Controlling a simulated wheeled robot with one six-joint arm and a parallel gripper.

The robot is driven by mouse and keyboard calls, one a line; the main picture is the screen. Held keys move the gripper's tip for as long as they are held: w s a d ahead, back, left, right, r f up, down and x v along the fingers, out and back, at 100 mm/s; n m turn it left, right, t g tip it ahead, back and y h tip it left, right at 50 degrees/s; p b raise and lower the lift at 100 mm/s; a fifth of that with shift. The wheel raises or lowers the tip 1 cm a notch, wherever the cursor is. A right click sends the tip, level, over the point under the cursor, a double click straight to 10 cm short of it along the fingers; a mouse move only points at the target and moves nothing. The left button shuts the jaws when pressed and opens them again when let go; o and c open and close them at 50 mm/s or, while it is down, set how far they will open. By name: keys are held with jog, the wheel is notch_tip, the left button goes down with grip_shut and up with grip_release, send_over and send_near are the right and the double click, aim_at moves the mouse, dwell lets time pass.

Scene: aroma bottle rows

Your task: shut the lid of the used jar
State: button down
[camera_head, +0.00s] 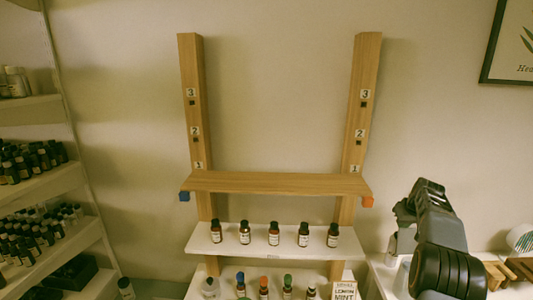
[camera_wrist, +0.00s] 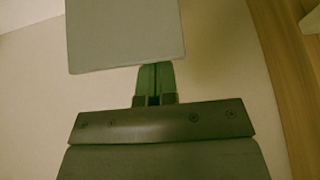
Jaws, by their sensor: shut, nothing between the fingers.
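My gripper (camera_wrist: 155,72) is shut and empty in the wrist view, its fingers close together. A flat grey panel (camera_wrist: 125,35) with straight edges lies right beyond the fingertips and hides what is behind it. It may be the jar's lid, but I cannot tell, nor whether the fingers touch it. In the head view my arm covers part of the right-hand counter. A small pale object (camera_head: 392,250) shows just left of the arm there; I cannot tell if it is the used jar. No jar is clearly recognisable in either view.
A wooden rack with a plank shelf (camera_head: 275,183) stands in the middle. Below it, a white shelf (camera_head: 215,240) holds several dark bottles, and a lower row has coloured caps. Crowded bottle shelves (camera_head: 40,185) are at left. Wooden items (camera_head: 497,272) lie right of my arm.

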aim_at(411, 240)
jog(key=shift+s+a+f+b, duration=0.1)
jog(key=shift+s+f+b, duration=0.25)
jog(key=shift+s+b, duration=0.8)
jog(key=shift+s+a+f+b, duration=0.1)
jog(key=shift+s+f+b, duration=0.25)
jog(key=shift+s+b, duration=0.8)
jog(key=shift+s+a+f+b, duration=0.1)
jog(key=shift+s+f+b, duration=0.25)
jog(key=shift+s+b, duration=0.8)
jog(key=shift+w+d+f+b, duration=0.1)
jog(key=shift+w+f+b, duration=0.1)
jog(key=shift+b, duration=0.4)
jog(key=shift+s+r+b, duration=0.4)
jog(key=shift+s+b, duration=0.05)
jog(key=shift+s, duration=0.3)
jog(key=shift+r, duration=0.2)
notch_tip(411, 240, up, 6)
jog(key=p, duration=0.5)
jog(key=shift+p, duration=0.4)
